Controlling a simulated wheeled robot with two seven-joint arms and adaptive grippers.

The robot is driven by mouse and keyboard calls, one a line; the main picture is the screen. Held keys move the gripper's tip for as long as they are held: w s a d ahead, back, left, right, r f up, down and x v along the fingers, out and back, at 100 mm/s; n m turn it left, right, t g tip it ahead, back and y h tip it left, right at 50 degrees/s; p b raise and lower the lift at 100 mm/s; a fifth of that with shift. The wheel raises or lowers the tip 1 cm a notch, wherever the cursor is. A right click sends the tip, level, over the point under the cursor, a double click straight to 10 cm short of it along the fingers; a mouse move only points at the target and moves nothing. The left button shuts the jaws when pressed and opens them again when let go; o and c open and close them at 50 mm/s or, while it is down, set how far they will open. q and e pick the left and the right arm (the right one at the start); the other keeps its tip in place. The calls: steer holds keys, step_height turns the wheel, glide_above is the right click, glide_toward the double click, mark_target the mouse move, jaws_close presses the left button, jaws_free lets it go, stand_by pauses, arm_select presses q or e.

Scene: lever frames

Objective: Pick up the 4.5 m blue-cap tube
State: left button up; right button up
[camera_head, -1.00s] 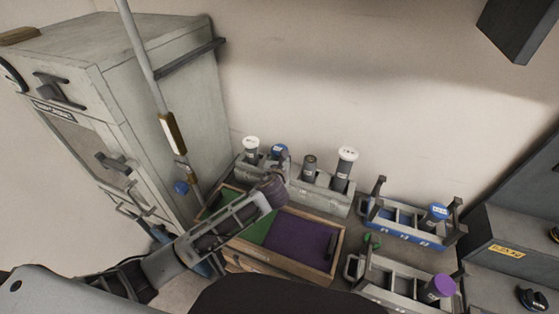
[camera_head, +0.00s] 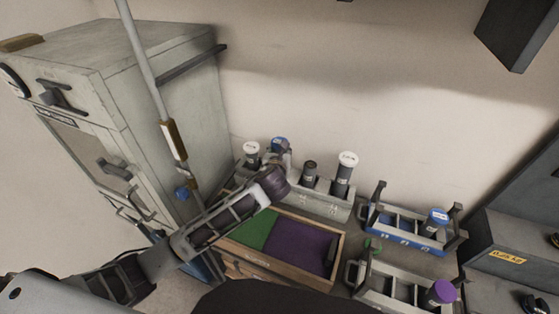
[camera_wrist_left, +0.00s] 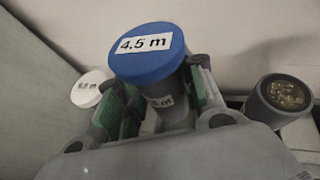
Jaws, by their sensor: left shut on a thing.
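The 4.5 m blue-cap tube (camera_head: 280,144) is at the grey rack at the back, its blue cap above my left gripper (camera_head: 284,160). In the left wrist view the blue cap (camera_wrist_left: 146,52) reads "4,5 m", and the grey tube body is between the two green-padded fingers of my left gripper (camera_wrist_left: 157,105). The left gripper is shut on the tube, which looks slightly tilted in that view. The tube's lower end is hidden, so I cannot tell whether it is clear of the rack. My right gripper is not in view.
The grey rack (camera_head: 322,205) also holds a white-cap tube (camera_head: 251,152), an open-topped dark tube (camera_head: 309,172) and a taller white-cap tube (camera_head: 343,174). A wooden tray (camera_head: 338,250) with green and purple sections lies in front. A blue rack (camera_head: 405,238) stands to the right, a tall cabinet (camera_head: 180,110) left.

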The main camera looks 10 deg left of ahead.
arm_select(q)
steer(key=shift+r, duration=2.15)
